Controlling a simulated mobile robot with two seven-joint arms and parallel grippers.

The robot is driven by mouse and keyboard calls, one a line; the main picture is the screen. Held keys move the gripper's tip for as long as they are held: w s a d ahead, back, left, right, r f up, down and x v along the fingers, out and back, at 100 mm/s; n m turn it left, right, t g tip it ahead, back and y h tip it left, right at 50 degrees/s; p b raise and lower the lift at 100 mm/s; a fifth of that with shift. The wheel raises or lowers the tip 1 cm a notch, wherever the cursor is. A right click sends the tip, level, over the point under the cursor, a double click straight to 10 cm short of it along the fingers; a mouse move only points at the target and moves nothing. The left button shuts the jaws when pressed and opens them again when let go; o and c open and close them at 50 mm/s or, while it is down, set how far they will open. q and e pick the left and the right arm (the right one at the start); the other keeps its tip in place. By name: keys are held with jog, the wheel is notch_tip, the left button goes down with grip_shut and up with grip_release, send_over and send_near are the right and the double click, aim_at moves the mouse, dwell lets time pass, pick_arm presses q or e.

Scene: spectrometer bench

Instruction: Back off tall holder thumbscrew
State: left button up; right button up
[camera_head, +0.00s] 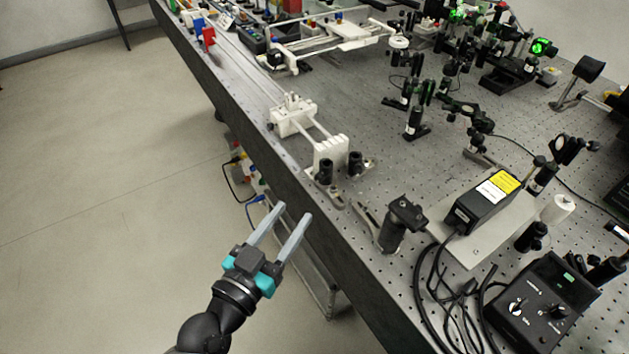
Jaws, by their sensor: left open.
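My left gripper (293,212) is open and empty, its two grey fingers spread apart. It points up the picture and appears beside the near left edge of the optical bench, short of the bench top in the picture. A black post holder (396,232) stands upright on the bench to the right of the gripper, with a dark knob-like top. Two shorter black holders (355,163) stand farther back by a white block. I cannot tell which holder is the tall one, and no thumbscrew is clear at this size. My right gripper is not in view.
A black box with a yellow label (484,203) sits on a plate right of the post holder. Black cables (438,290) loop near a control box (541,309). A white block (331,153) with rails stands farther back. The floor at left is clear.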

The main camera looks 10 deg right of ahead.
aim_at(318, 179)
pick_arm(q)
jog(key=x, duration=1)
jog(key=shift+s, duration=0.1)
jog(key=shift+c, duration=0.3)
grip_shut()
